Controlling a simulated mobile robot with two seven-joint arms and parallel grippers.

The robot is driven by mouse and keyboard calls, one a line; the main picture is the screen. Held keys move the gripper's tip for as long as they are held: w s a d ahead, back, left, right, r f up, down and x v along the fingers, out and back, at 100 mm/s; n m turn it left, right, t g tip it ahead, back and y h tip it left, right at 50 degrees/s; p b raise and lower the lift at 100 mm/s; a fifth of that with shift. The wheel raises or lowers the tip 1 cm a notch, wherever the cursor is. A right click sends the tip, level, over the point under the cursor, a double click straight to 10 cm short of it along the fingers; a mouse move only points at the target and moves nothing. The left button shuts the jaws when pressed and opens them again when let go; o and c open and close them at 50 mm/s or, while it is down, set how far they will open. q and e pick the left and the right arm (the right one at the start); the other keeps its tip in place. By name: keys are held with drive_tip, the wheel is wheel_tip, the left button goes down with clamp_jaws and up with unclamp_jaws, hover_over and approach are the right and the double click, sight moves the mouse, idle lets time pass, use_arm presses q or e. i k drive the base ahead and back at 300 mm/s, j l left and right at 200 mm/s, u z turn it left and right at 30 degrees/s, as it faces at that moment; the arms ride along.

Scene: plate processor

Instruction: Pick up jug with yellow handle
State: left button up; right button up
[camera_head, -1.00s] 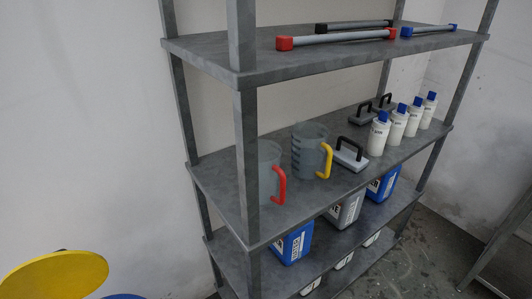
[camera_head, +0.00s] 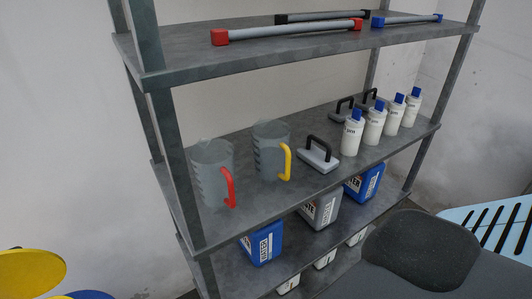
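The jug with the yellow handle (camera_head: 271,149) stands upright on the middle shelf (camera_head: 330,176). It is grey and translucent, and its yellow handle (camera_head: 286,163) faces the front right. Neither gripper shows in the head view. A dark rounded part (camera_head: 421,250) at the lower right seems to be part of my arm.
Grey brushes with black handles (camera_head: 318,153) and several white bottles with blue caps (camera_head: 352,133) stand right of the jugs. Rods (camera_head: 290,32) lie on the shelf above. Canisters (camera_head: 262,242) stand below. Yellow disc (camera_head: 30,268) at lower left; light blue slatted object (camera_head: 495,222) at right.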

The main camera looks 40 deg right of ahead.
sight(270, 137)
drive_tip(key=k+l+u, duration=0.1)
drive_tip(key=l, duration=0.2)
drive_tip(key=l+u, duration=0.1)
drive_tip(key=l, duration=0.2)
drive_tip(key=k+l+u, duration=0.15)
drive_tip(key=l, duration=0.15)
drive_tip(key=k+l, duration=0.1)
drive_tip(key=l, duration=0.2)
drive_tip(key=k+l, duration=0.25)
drive_tip(key=l, duration=0.3)
